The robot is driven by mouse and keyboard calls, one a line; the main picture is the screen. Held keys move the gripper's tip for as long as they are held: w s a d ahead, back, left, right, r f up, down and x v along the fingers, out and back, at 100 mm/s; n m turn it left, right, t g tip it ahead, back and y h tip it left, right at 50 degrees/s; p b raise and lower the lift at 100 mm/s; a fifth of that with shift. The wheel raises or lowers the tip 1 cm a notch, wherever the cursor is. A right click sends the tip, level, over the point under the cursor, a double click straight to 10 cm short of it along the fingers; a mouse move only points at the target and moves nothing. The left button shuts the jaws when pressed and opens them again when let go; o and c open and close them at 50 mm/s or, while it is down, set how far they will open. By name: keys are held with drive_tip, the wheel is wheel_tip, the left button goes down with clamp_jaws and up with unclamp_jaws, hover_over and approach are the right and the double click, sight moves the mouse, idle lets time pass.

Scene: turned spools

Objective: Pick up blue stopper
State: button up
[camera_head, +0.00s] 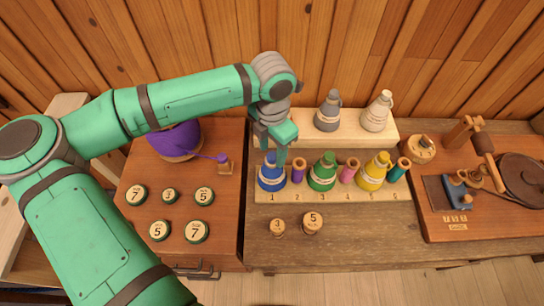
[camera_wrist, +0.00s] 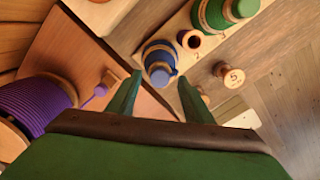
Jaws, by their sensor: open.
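The blue stopper (camera_head: 271,174) stands upright at the left end of the light wooden rack (camera_head: 320,197), by the number 1. It is a blue cone shape with a pale band around it. In the wrist view the blue stopper (camera_wrist: 160,65) lies ahead of and between the fingers. My gripper (camera_head: 279,158) is above it, pointing down, and looks open. In the wrist view my gripper (camera_wrist: 160,88) has its two green fingers spread apart with nothing held. Whether a finger touches the stopper cannot be told.
A purple spool (camera_wrist: 186,38) stands right beside the blue stopper. A green stopper (camera_head: 322,172) and a yellow stopper (camera_head: 373,172) are further right. A grey stopper (camera_head: 327,112) and a cream one (camera_head: 376,112) stand on the raised back shelf. A large purple thread spool (camera_head: 175,142) is left.

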sight(273, 155)
drive_tip(key=shift+w+f, duration=0.1)
drive_tip(key=shift+f, duration=0.55)
drive_tip(key=shift+w, duration=0.1)
drive_tip(key=c, duration=0.7)
drive_tip(key=shift+a, duration=0.1)
drive_tip(key=c, duration=0.4)
drive_tip(key=shift+d, duration=0.2)
drive_tip(key=shift+r, duration=0.1)
wheel_tip(273, 155, up, 18)
